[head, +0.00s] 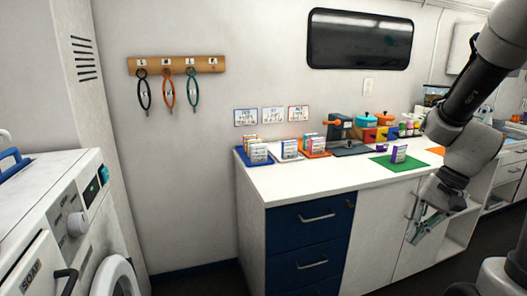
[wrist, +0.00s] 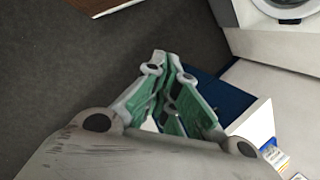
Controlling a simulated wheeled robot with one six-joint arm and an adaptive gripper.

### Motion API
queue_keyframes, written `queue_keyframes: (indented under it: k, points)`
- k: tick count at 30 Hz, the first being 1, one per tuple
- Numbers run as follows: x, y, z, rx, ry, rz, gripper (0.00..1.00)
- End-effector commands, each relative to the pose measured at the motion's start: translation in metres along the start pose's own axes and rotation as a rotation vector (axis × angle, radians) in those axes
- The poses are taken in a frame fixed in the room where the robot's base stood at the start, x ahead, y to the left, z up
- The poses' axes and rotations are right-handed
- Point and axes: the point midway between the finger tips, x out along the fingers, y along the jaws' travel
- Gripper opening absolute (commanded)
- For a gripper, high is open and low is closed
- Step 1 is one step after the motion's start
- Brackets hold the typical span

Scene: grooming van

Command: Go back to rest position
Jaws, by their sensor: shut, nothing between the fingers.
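My gripper (head: 428,222) hangs at the right of the head view, in front of the counter's white doors and below the worktop. Its green-padded fingers point down. In the wrist view the fingertips (wrist: 162,62) are together, with nothing seen between them. The floor and the dark blue drawer side lie beyond them.
The white counter (head: 300,186) carries small boxes on blue, white and orange trays, and a purple-and-white box (head: 398,154) on a green mat (head: 385,165). A washing machine (head: 60,220) stands at left. Looped leads (head: 168,92) hang on a wall rack. Dark floor is clear between.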

Motion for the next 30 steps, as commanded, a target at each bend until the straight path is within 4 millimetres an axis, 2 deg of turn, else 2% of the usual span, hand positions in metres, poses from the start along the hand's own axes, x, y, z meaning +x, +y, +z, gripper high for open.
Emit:
queue_keyframes:
  k: [1,6,9,12,19,30]
  points:
    - [-0.018,0.006,0.016,-0.103,0.033,0.049,0.0]
    - [-0.068,0.03,0.054,-0.388,0.156,0.212,0.0]
    - [-0.091,0.038,0.071,-0.501,0.252,0.269,0.0]
    - [-0.108,0.036,0.085,-0.577,0.347,0.278,0.0]
    - [-0.13,0.021,0.104,-0.662,0.479,0.225,0.0]
    - [-0.131,0.018,0.105,-0.676,0.483,0.219,0.0]
